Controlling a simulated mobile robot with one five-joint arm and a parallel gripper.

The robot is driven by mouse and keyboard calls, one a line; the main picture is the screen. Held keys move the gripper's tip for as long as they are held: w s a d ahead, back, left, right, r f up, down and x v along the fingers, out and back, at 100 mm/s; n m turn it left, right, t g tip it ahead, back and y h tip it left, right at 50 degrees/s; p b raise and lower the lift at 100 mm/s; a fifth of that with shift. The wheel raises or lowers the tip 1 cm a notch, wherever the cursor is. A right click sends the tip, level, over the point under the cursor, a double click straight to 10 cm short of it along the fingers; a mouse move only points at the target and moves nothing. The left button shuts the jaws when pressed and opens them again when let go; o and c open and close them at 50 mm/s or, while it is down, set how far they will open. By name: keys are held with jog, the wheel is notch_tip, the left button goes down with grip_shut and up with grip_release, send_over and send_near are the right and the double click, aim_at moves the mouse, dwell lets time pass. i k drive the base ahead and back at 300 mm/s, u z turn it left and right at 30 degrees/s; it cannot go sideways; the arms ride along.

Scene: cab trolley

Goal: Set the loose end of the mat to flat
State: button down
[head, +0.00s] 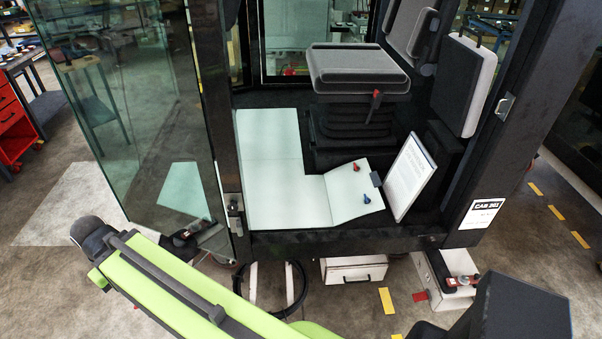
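The mat (271,180) is a pale L-shaped sheet on the cab floor, with crease lines between its panels. Its right end panel (348,190) angles up from a crease, and its outer edge appears raised off the floor. A small dark tab (375,179) sits on that outer edge. A red knob-like piece (356,167) and a blue one (366,198) show on or over this panel; I cannot tell whether they touch it. My lime-green arm crosses the lower left, outside the cab. My gripper is not in view.
The seat (358,70) stands behind the mat. A white printed board (410,176) leans close to the right of the raised panel. The dark cab sill (340,239) runs along the front, a glass door (135,110) stands at left, and a dark post (505,120) at right.

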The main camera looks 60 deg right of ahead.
aim_at(346, 186)
jog(key=u, duration=0.4)
jog(key=k, duration=1.6)
jog(key=z, duration=0.6)
jog(key=i, duration=1.5)
jog(key=u, duration=0.05)
